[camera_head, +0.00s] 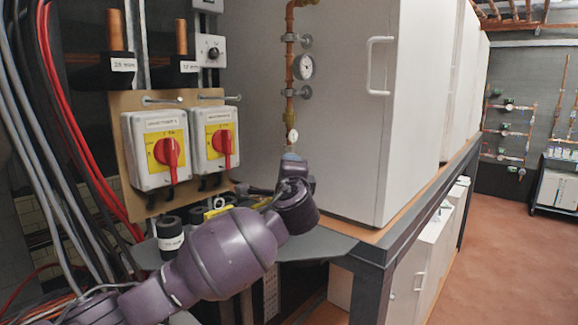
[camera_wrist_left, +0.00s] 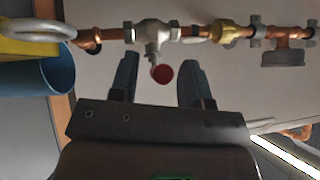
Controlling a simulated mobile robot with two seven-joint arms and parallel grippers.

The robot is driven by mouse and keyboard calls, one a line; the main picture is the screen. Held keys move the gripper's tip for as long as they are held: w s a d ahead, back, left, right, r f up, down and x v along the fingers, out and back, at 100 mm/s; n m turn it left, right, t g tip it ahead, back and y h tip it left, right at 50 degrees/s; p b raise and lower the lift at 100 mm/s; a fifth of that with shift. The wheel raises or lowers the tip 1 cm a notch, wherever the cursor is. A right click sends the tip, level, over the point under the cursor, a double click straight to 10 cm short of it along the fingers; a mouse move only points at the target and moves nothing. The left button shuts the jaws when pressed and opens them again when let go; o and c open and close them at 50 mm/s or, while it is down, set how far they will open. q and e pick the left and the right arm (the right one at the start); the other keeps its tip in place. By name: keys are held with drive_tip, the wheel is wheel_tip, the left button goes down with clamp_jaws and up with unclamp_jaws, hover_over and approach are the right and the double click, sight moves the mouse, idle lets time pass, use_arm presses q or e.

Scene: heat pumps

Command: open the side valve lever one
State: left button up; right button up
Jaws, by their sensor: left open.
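The side valve (camera_wrist_left: 150,34) is a silver body on a copper pipe in the left wrist view. Its short lever ends in a round red tip (camera_wrist_left: 162,74). My left gripper (camera_wrist_left: 158,64) is open, with one blue-grey finger on each side of the red tip and visible gaps to both. In the head view my purple left arm reaches across to the vertical copper pipe (camera_head: 290,95) on the pale cabinet. There the wrist hides most of the left gripper and the lever. My right gripper is not in view.
Two switch boxes with red knobs (camera_head: 170,152) (camera_head: 225,142) hang on a wooden board at left. A pressure gauge (camera_head: 304,67) sits on the pipe. Cables run down the far left. A dark shelf edge (camera_head: 385,245) lies below the cabinet (camera_head: 350,120); open floor (camera_head: 520,240) is at right.

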use_arm(q)
drive_tip(key=shift+w, duration=0.35)
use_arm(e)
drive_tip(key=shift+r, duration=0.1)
use_arm(q)
clamp_jaws()
drive_tip(key=shift+f+b, duration=0.15)
drive_tip(key=shift+b, duration=0.7)
drive_tip(key=n+t+b, duration=0.1)
drive_tip(key=b, duration=0.1)
drive_tip(key=shift+f+b, duration=0.3)
drive_tip(key=shift+f, duration=0.05)
drive_tip(key=b, duration=0.1)
drive_tip(key=n+y+b, duration=0.1)
drive_tip(key=b, duration=0.1)
drive_tip(key=shift+w+f+n+t, duration=0.1)
drive_tip(key=shift+f+n+t, duration=0.2)
drive_tip(key=shift+t, duration=0.1)
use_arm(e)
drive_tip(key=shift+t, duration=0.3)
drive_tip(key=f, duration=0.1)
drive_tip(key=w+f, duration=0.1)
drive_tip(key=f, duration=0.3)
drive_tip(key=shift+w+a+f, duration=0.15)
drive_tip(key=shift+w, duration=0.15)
use_arm(q)
drive_tip(key=shift+r, duration=0.1)
